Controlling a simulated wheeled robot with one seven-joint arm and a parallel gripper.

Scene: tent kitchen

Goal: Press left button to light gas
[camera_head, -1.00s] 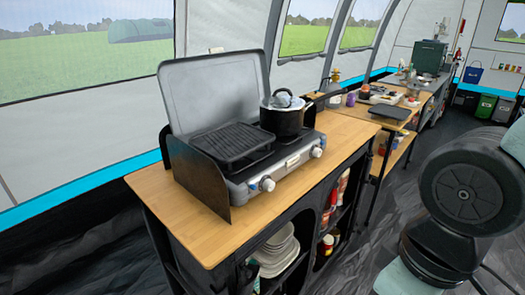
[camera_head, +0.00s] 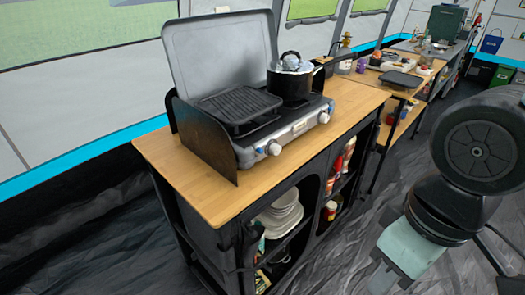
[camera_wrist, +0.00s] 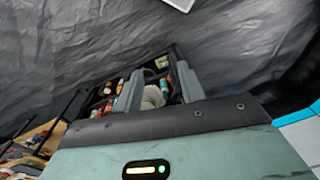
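A grey camping gas stove (camera_head: 300,127) with its lid raised stands on the wooden counter. Its front panel has a left knob (camera_head: 274,148) and a right knob (camera_head: 323,118), both pale. A black grill plate (camera_head: 238,104) covers the left side, and a black pot (camera_head: 290,84) stands on the right side. My gripper (camera_wrist: 158,82) shows in the wrist view with its two grey fingers apart and nothing held between them. It points toward shelves and dark floor. The stove and knobs cannot be made out in the wrist view.
The wooden counter top (camera_head: 200,193) has bare room in front of the stove. Open shelves below hold stacked plates (camera_head: 281,215) and jars. A second table with a dark tray (camera_head: 401,79) stands behind to the right. Dark floor lies in front.

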